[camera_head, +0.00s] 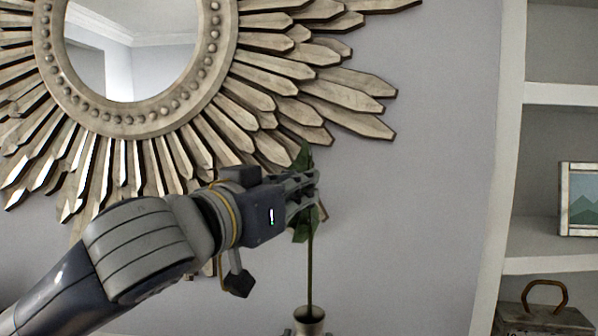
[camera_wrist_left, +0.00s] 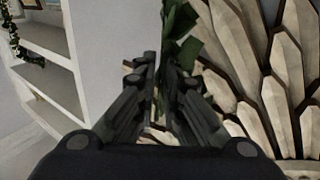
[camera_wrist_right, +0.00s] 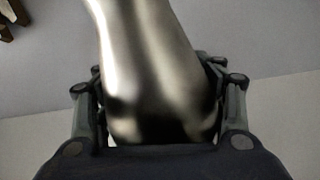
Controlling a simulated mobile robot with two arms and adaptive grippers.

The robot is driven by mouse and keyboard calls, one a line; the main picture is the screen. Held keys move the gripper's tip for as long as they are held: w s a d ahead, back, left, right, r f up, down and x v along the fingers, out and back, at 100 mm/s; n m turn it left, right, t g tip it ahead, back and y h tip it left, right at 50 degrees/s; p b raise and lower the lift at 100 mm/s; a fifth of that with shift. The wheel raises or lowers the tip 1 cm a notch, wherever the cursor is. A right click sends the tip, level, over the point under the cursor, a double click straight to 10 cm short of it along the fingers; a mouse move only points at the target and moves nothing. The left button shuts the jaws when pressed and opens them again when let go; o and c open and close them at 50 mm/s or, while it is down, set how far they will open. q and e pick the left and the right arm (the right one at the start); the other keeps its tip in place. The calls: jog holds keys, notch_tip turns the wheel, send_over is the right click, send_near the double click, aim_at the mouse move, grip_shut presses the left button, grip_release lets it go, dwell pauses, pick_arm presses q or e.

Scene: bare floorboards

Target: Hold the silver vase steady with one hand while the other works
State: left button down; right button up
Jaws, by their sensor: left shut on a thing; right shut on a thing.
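The silver vase (camera_wrist_right: 155,80) fills the middle of the right wrist view, between the fingers of my right gripper (camera_wrist_right: 163,92), which is shut on it. In the head view only the vase's mouth (camera_head: 309,319) shows at the bottom edge. A green leafy stem (camera_head: 310,262) stands nearly upright, its lower end at the vase's mouth. My left gripper (camera_head: 305,190) is shut on the stem, well above the vase. Dark green leaves (camera_wrist_left: 178,28) show beyond the left fingers (camera_wrist_left: 163,78) in the left wrist view. My right gripper is out of the head view.
A large sunburst mirror (camera_head: 140,118) hangs on the grey wall behind my left gripper. White shelves (camera_head: 560,265) stand at the right, with a framed picture (camera_head: 579,199) and a box with a brown handle (camera_head: 545,316). The space between stem and shelves is clear.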

pick_arm(q)
jog(key=shift+f, duration=2.85)
pick_arm(e)
jog(key=shift+f, duration=0.15)
pick_arm(q)
jog(key=c, duration=1.6)
grip_release()
jog(key=shift+c, duration=0.2)
send_near(308, 222)
jog(key=shift+w+a, duration=0.1)
